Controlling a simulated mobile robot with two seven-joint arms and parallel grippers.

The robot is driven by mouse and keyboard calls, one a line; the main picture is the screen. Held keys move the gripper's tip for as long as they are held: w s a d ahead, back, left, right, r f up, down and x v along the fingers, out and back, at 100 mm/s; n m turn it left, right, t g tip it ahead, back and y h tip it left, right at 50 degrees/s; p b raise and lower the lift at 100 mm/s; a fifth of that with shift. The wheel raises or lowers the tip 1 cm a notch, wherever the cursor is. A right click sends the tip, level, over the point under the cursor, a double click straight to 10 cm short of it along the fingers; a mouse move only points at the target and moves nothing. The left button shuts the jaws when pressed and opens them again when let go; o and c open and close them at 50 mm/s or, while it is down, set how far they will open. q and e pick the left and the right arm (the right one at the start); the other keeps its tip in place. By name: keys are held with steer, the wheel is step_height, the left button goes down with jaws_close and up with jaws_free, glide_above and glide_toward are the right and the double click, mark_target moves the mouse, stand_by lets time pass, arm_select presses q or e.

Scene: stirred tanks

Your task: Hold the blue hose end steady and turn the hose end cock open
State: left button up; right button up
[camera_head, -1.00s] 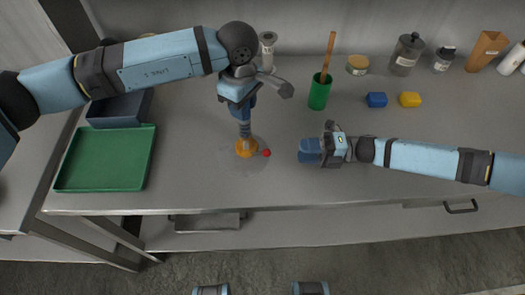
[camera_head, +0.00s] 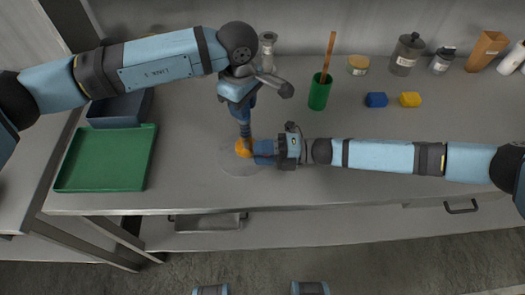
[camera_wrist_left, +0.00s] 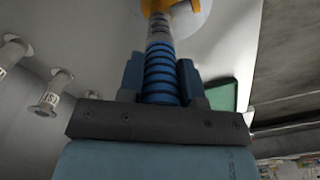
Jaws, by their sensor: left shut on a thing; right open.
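The blue hose end (camera_wrist_left: 160,72) is ribbed and sits between the two blue fingers of my left gripper (camera_wrist_left: 160,80), which is shut on it. In the head view my left gripper (camera_head: 242,110) points down, with a short grey ribbed piece below it. An orange part (camera_head: 243,149), seemingly the hose end cock, is under that; it also shows in the left wrist view (camera_wrist_left: 160,6). My right gripper (camera_head: 256,152) is open, comes from the right and is right beside the orange part. Whether it touches is unclear. The small red piece beside the cock is hidden.
A green tray (camera_head: 104,186) and a dark blue bin (camera_head: 120,122) are at the left. A green cup (camera_head: 319,95) with a wooden stick, a blue block (camera_head: 376,100), a yellow block (camera_head: 410,100) and jars stand at the back. The front middle of the bench is clear.

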mark_target(249, 153)
jaws_close()
steer(key=shift+r, duration=0.1)
steer(key=shift+a+r+h, duration=0.1)
steer(key=shift+r+h, duration=0.15)
steer(key=shift+h, duration=0.4)
steer(key=shift+r+h, duration=0.25)
steer(key=shift+h, duration=0.4)
steer(key=shift+a+r+h, duration=0.25)
steer(key=shift+r+h, duration=0.2)
steer(key=shift+h, duration=0.75)
steer(key=shift+s+a+r+h, duration=0.1)
steer(key=shift+a+r+h, duration=0.1)
steer(key=shift+h, duration=0.6)
steer(key=shift+s+a+r+h, duration=0.1)
steer(key=shift+a+r+h, duration=0.1)
steer(key=shift+h, duration=0.9)
steer(key=shift+w+d, duration=0.1)
steer(key=shift+d, duration=0.05)
